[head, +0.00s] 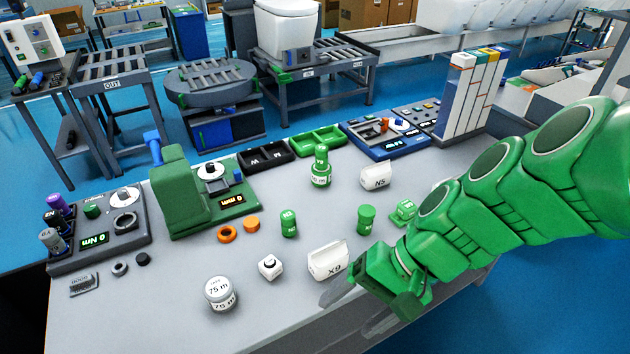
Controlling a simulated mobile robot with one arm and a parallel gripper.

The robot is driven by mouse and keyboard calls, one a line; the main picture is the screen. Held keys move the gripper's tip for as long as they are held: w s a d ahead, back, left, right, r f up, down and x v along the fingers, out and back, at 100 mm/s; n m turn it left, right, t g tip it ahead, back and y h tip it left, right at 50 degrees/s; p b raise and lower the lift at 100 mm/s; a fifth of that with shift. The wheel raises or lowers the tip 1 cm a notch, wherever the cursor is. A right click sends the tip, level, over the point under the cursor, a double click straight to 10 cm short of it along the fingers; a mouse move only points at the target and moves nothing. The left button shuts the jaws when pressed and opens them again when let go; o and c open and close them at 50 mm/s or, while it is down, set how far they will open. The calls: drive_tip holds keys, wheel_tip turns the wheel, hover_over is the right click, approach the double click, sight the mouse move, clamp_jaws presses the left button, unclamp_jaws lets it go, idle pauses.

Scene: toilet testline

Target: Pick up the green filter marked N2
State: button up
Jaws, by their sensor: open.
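A small green cylinder (289,223) stands upright on the grey table, with a small pale marking that looks like N2. A second green cylinder (366,220) with a wider cap stands to its right; I see no readable mark on it. A green block-like piece (404,211) with a small pale label lies further right, close to my arm. My gripper (346,318) is open and empty at the table's front edge, its two grey fingers apart. It is to the right of and nearer than the cylinder marked N2, apart from it.
A white block marked X9 (328,262) stands between my gripper and the green cylinders. A white cube (270,267), a round white weight (221,294) and orange rings (228,234) lie to the left. A green bottle (321,168) and a white N5 block (376,177) stand behind.

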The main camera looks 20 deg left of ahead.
drive_tip(key=w+a+r+m+y, duration=0.1)
drive_tip(key=w+a+r+y, duration=0.2)
drive_tip(key=a, duration=0.5)
drive_tip(key=m+t+y, duration=0.6)
drive_tip(key=m+t, duration=0.2)
drive_tip(key=m, duration=0.9)
hover_over(284, 216)
drive_tip(key=s+d, duration=0.4)
drive_tip(key=s, duration=0.2)
wheel_tip(284, 216, down, 9)
drive_tip(key=w+f+m+h, duration=0.1)
drive_tip(key=f+m, duration=0.1)
drive_tip(key=f, duration=0.2)
drive_tip(key=w+f+m+t+h, duration=0.1)
drive_tip(key=f+m, duration=0.1)
drive_tip(key=f, duration=0.3)
drive_tip(key=w+d+f+m+t+h, duration=0.1)
drive_tip(key=f+m+h, duration=0.1)
drive_tip(key=f, duration=0.2)
drive_tip(key=shift+w+f, duration=0.2)
drive_tip(key=shift+f, duration=0.05)
drive_tip(key=shift+x, duration=1)
drive_tip(key=shift+w+d+x, duration=0.1)
drive_tip(key=shift+w+x, duration=0.1)
drive_tip(key=shift+x, duration=0.75)
drive_tip(key=shift+w+d+x, duration=0.15)
drive_tip(key=shift+w+x, duration=0.05)
drive_tip(key=shift+x, duration=1.7)
drive_tip(key=shift+s, duration=0.1)
